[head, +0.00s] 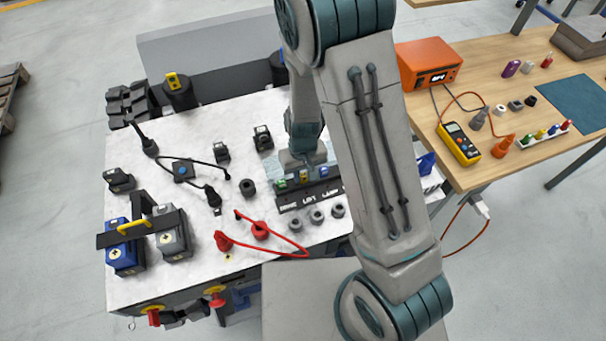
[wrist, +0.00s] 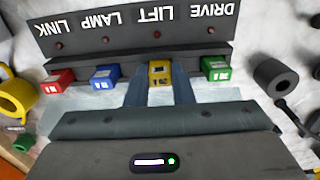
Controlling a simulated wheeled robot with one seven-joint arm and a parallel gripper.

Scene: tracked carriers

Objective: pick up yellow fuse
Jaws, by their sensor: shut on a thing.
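The yellow fuse (wrist: 159,72) stands at the LIFT label of the dark fuse panel (wrist: 128,32), with its top between my fingers. My gripper (wrist: 160,84) is shut on it. I cannot tell whether the fuse is still fully seated, as its lower part is hidden. The green fuse (wrist: 216,69) is at DRIVE, the blue fuse (wrist: 105,77) at LAMP and the red fuse (wrist: 58,81) at LINK. In the head view the green fuse (head: 280,183) and the yellow fuse (head: 304,177) show under my gripper (head: 303,158); my arm hides the panel's right end.
Close to the panel stand black round parts (head: 248,187) and a red cable with plugs (head: 260,231). A blue block (head: 124,258) and a grey block (head: 174,243) are at front left. A wooden table (head: 520,110) with a yellow meter (head: 459,143) is at right.

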